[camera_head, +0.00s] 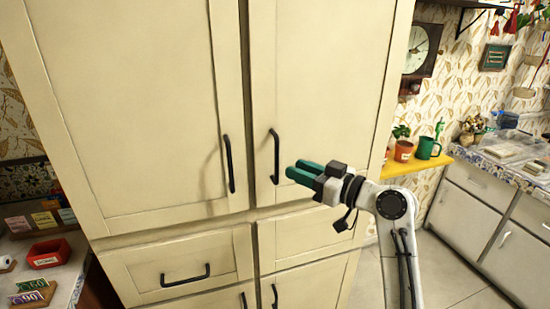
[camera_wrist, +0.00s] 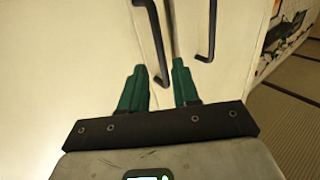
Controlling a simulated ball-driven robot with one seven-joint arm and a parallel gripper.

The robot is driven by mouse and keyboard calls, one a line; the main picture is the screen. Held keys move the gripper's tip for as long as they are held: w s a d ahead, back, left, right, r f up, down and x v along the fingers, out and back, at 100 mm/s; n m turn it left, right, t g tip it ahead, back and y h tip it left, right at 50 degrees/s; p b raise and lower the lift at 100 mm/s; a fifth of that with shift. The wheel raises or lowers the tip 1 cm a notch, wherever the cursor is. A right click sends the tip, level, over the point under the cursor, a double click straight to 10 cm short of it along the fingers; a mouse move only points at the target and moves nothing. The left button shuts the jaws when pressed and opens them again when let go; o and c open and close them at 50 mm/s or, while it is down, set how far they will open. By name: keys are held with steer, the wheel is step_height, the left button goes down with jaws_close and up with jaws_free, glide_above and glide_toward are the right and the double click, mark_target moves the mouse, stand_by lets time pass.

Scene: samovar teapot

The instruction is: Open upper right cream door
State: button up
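The upper right cream door (camera_head: 322,75) is shut, next to the upper left door with a narrow dark gap between them. Its dark bar handle (camera_head: 275,157) stands upright near its left edge. My gripper (camera_head: 294,168) has green fingers and is just right of this handle, pointing left toward it. In the wrist view the fingers (camera_wrist: 157,70) are spread apart with nothing gripped. Two dark handles show ahead of them; the lower end of the left one (camera_wrist: 152,40) appears between the fingertips. I cannot tell whether it touches them.
The upper left door (camera_head: 130,100) has its own handle (camera_head: 229,163) close by. Drawers and lower doors are below. A yellow shelf (camera_head: 415,165) with pots and a green mug is at right. Counters stand at both sides. Tiled floor is open at lower right.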

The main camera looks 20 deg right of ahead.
mark_target(277, 180)
steer(key=p+x, duration=0.1)
steer(key=x, duration=0.6)
jaws_close()
stand_by(0.5)
